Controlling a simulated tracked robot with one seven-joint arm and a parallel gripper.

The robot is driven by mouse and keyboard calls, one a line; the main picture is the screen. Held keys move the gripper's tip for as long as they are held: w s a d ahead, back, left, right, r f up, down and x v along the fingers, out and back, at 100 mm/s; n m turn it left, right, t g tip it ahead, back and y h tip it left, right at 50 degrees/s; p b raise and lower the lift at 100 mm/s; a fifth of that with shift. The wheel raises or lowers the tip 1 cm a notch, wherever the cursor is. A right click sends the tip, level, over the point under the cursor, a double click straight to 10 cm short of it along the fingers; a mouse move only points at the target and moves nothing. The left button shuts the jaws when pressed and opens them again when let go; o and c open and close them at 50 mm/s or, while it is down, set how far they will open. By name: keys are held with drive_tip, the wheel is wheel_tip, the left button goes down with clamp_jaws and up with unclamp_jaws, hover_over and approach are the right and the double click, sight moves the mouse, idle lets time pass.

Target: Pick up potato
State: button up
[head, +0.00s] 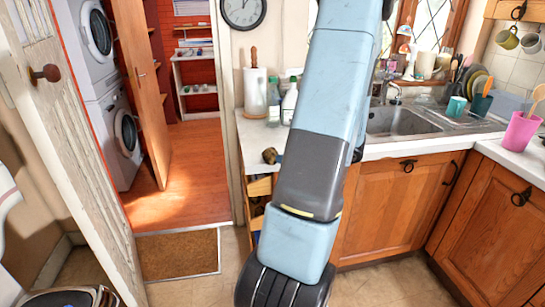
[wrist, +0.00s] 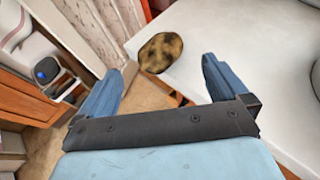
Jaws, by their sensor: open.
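The potato (wrist: 160,52) is brown and mottled with dark spots. In the wrist view it lies at the edge of the white countertop (wrist: 215,35), ahead of my gripper and between the lines of its two fingers. My gripper (wrist: 157,82) is open and empty, with its two blue fingers spread apart and the potato just beyond the fingertips. In the head view the potato (head: 271,156) shows as a small brown lump at the counter's front edge, left of my arm. My gripper's fingers cannot be made out in the head view.
A paper towel roll (head: 255,92) and bottles (head: 289,101) stand on the counter behind the potato. An open drawer (head: 260,187) is below the counter edge. The sink (head: 398,121) is to the right. An open doorway with a doormat (head: 178,252) is to the left.

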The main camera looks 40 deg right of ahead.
sight(275, 153)
drive_tip(key=shift+x, duration=4.5)
drive_tip(key=shift+s+a+f, duration=0.1)
drive_tip(key=shift+f, duration=0.1)
drive_tip(key=c, duration=1)
drive_tip(key=shift+r, duration=0.1)
